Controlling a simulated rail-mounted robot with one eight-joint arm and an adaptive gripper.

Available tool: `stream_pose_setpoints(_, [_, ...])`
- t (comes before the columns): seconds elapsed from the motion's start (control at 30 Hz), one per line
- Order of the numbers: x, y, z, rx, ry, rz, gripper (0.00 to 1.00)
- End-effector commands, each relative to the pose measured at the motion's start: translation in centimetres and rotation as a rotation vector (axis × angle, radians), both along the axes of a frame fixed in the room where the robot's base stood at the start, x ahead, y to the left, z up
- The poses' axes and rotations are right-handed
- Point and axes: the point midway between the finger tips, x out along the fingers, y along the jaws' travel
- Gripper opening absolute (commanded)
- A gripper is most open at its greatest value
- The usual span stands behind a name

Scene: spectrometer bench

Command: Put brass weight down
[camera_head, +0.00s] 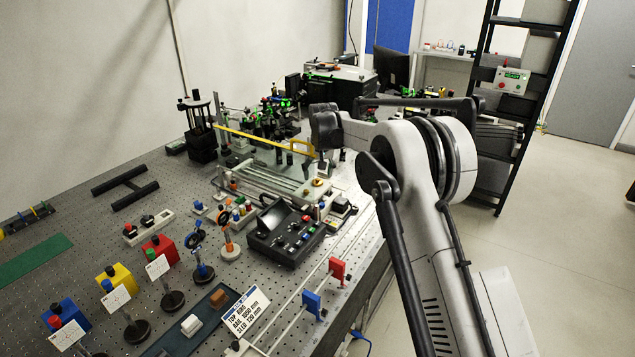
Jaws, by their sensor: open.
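My gripper (323,168) points down over the middle of the bench, at the end of my arm, and is small and dark in this view. Its jaws are open. A small brass-coloured piece (317,183), which looks like the brass weight, sits just below the fingertips on a light platform. I cannot tell whether the fingers touch it or stand around it.
A black control box (285,235) stands in front of the platform. A yellow bar (262,138) and dark optics lie behind. Red (337,268) and blue (313,303) holders stand on a rail near the bench's right edge. Coloured blocks fill the front left.

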Motion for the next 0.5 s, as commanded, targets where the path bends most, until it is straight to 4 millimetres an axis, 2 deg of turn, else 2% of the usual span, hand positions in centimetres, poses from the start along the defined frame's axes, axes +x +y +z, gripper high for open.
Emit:
stream_pose_setpoints(0.23, [1.0,0.2,-2.6,0.000,0.000,0.000,0.54])
stream_pose_setpoints(0.5, [1.1,0.2,-3.2,0.000,0.000,0.000,0.54])
